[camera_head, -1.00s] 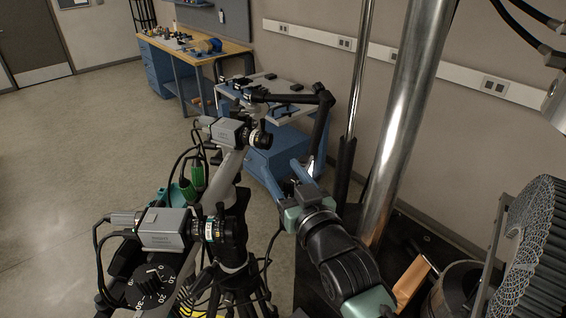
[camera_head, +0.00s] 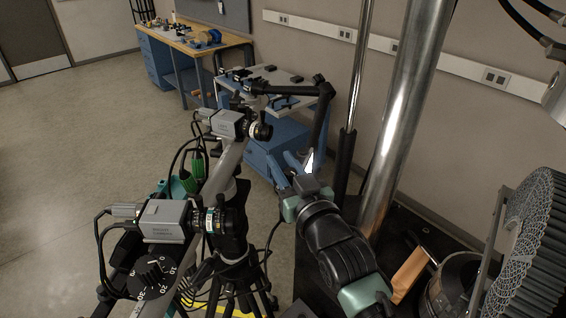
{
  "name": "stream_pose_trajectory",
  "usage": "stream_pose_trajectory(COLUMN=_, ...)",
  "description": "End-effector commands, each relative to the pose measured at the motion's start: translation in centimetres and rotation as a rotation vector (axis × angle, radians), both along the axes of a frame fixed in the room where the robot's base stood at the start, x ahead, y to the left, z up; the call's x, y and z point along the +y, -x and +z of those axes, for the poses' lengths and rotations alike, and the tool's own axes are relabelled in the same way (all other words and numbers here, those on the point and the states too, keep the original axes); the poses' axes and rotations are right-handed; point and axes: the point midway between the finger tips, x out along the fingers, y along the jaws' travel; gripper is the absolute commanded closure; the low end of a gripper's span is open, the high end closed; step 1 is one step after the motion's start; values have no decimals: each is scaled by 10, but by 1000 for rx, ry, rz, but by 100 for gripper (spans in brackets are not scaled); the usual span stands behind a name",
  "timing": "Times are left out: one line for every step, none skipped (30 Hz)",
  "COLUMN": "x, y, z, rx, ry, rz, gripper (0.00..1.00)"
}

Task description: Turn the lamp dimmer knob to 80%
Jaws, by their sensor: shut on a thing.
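My gripper (camera_head: 287,168) shows near the middle of the view, with blue fingers on a teal and black wrist, reaching away from me toward the blue cart. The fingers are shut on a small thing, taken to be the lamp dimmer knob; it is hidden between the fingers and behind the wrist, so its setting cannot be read. A black jointed arm (camera_head: 290,90), perhaps the lamp's, runs over the cart top and bends down at the right. A bright white patch (camera_head: 309,163) shows at its lower end, just right of the fingers.
Two grey cameras (camera_head: 165,220) (camera_head: 228,124) on tripods stand close left of my arm, with loose cables. A numbered black dial (camera_head: 152,275) sits at the lower left. A metal column (camera_head: 405,120) and a lattice specimen (camera_head: 535,240) are at right. The floor at far left is clear.

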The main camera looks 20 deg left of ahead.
Motion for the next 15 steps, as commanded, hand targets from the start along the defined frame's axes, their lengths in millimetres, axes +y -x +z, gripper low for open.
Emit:
stream_pose_trajectory(x=0, y=0, z=0, rx=0, ry=-1, rz=-2, gripper=100)
stream_pose_trajectory(x=1, y=0, z=0, rx=0, ry=-2, rz=-4, gripper=100)
stream_pose_trajectory(x=1, y=0, z=0, rx=1, ry=-3, rz=-8, gripper=100)
stream_pose_trajectory(x=0, y=0, z=1, rx=1, ry=-3, rz=-12, gripper=100)
stream_pose_trajectory(x=0, y=0, z=1, rx=1, ry=-3, rz=-16, gripper=100)
stream_pose_trajectory(x=1, y=0, z=1, rx=2, ry=-5, rz=-23, gripper=100)
stream_pose_trajectory(x=0, y=0, z=1, rx=2, ry=-5, rz=-29, gripper=100)
stream_pose_trajectory(x=0, y=0, z=1, rx=3, ry=-7, rz=-37, gripper=100)
stream_pose_trajectory(x=0, y=0, z=1, rx=3, ry=-7, rz=-48, gripper=100)
stream_pose_trajectory(x=0, y=-1, z=1, rx=4, ry=-8, rz=-57, gripper=100)
stream_pose_trajectory(x=-1, y=-1, z=0, rx=4, ry=-7, rz=-67, gripper=100)
stream_pose_trajectory(x=-1, y=-1, z=1, rx=4, ry=-8, rz=-81, gripper=100)
stream_pose_trajectory(x=-1, y=-1, z=1, rx=4, ry=-7, rz=-91, gripper=100)
stream_pose_trajectory(x=-1, y=-1, z=1, rx=5, ry=-8, rz=-103, gripper=100)
stream_pose_trajectory(x=-2, y=-1, z=1, rx=6, ry=-8, rz=-119, gripper=100)
